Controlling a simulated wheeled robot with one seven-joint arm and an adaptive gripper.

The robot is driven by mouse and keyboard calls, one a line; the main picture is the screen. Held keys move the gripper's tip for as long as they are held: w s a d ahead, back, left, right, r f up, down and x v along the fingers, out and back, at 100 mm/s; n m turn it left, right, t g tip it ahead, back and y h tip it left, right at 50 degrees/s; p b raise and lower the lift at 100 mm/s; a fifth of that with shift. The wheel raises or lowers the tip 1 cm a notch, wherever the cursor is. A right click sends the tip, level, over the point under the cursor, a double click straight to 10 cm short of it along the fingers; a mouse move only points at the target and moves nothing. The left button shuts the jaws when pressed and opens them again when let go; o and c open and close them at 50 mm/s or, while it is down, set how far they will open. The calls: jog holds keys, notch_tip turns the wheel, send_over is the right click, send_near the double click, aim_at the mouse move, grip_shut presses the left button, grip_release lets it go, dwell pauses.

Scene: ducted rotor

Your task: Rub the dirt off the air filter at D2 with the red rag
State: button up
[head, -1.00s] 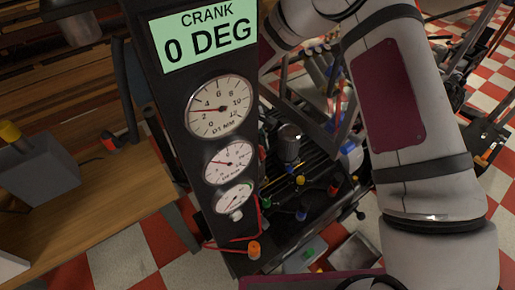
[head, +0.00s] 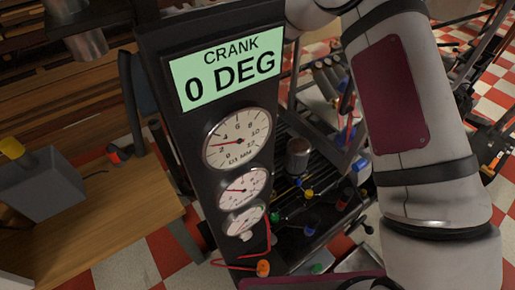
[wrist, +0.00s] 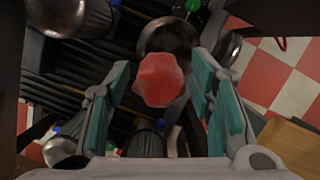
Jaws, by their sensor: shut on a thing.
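In the wrist view my gripper (wrist: 160,88) has its teal-padded fingers on both sides of the bunched red rag (wrist: 158,78) and is shut on it. Just behind the rag is a round, dark metal part (wrist: 170,38), partly covered by it; I cannot tell whether they touch. No D2 label is readable, so I cannot tell which part is the air filter. In the head view my gripper is out of sight.
A black gauge panel (head: 180,128) reading CRANK 0 DEG stands in front of the dark machine. A metal canister (head: 299,158) and several coloured knobs are on the machine. A wooden bench (head: 95,225) is at the left. Other rounded metal parts (wrist: 58,12) surround the rag.

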jog(key=shift+r+p, duration=1.25)
jog(key=shift+r, duration=1)
jog(key=shift+s, duration=0.1)
